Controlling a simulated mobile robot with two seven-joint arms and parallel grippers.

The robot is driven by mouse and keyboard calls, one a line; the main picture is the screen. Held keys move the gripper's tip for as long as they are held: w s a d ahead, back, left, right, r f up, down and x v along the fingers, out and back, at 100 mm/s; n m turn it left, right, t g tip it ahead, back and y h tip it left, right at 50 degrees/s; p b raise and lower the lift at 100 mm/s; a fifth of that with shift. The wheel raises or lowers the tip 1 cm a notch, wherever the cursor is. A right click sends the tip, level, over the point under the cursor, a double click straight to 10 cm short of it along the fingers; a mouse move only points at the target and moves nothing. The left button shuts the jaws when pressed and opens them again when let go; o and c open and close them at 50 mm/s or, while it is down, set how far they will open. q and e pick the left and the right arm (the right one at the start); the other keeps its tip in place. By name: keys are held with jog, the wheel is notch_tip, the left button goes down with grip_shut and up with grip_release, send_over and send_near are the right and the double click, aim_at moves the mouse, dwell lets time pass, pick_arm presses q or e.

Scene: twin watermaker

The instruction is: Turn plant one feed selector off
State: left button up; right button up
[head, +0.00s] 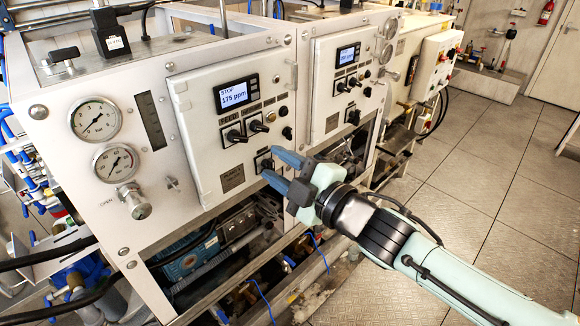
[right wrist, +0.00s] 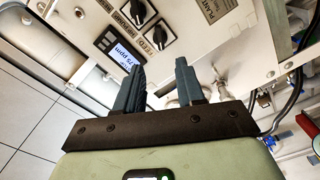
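The plant one panel (head: 207,115) is white, with a lit display (head: 234,96) reading "STOP 175 ppm". Below the display are two black rotary selectors. The left one, the feed selector (head: 235,136), is labelled FEED in the right wrist view (right wrist: 160,35). My right gripper (head: 269,164) is open and empty, in front of the panel's lower right, below and right of the feed selector. Its two blue fingers (right wrist: 160,80) are apart in the wrist view, with nothing between them. My left gripper is out of view.
A similar second panel (head: 340,80) stands to the right. Two pressure gauges (head: 96,118) and a regulator knob (head: 135,203) are on the left. Pipes and hoses hang under the panels. The tiled floor (head: 480,180) on the right is clear.

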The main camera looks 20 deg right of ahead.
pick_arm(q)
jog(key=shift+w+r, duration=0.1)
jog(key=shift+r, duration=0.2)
pick_arm(e)
jog(key=shift+v, duration=1.2)
jog(key=shift+f, duration=0.1)
